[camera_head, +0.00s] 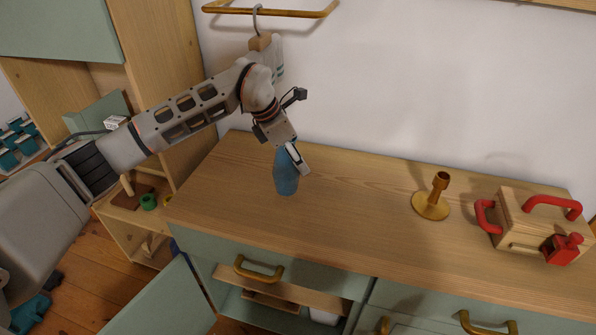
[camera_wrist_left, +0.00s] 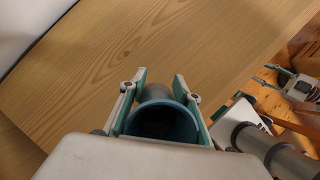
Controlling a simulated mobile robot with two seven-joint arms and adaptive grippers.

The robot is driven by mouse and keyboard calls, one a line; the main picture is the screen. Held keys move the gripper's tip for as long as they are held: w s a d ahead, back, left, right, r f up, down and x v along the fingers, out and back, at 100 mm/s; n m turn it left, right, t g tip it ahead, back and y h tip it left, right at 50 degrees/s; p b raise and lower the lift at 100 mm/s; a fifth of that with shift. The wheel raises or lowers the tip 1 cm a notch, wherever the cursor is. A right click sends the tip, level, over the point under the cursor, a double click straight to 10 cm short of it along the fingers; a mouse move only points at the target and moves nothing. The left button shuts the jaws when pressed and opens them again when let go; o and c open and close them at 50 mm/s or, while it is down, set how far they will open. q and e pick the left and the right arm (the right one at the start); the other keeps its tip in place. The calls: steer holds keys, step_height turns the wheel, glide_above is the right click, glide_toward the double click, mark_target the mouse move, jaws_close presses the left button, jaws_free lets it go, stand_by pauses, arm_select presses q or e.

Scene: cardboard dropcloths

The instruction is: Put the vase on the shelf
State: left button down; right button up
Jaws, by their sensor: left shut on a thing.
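The blue vase (camera_head: 286,178) is upright over the left part of the wooden counter. I cannot tell whether its base touches the wood. My left gripper (camera_head: 292,150) comes down from above and is shut on the vase's upper part. In the left wrist view, the vase's dark round mouth (camera_wrist_left: 162,122) sits between the two fingers (camera_wrist_left: 158,98). A wooden edge (camera_head: 565,4) at the top right may be a wall shelf, mostly cut off. My right gripper (camera_wrist_left: 278,80) seems to show small at the wrist view's right, its fingers apart.
A yellow candlestick (camera_head: 431,205) and a wooden toolbox (camera_head: 540,225) with red handles stand on the counter's right. A wooden rail (camera_head: 270,11) with a hook hangs on the wall. The counter's middle is clear.

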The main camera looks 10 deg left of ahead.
mark_target(298, 174)
arm_select(q)
steer(key=shift+f, duration=2.15)
steer(key=shift+f, duration=0.15)
steer(key=c, duration=1.5)
jaws_free()
steer(key=shift+o, duration=0.2)
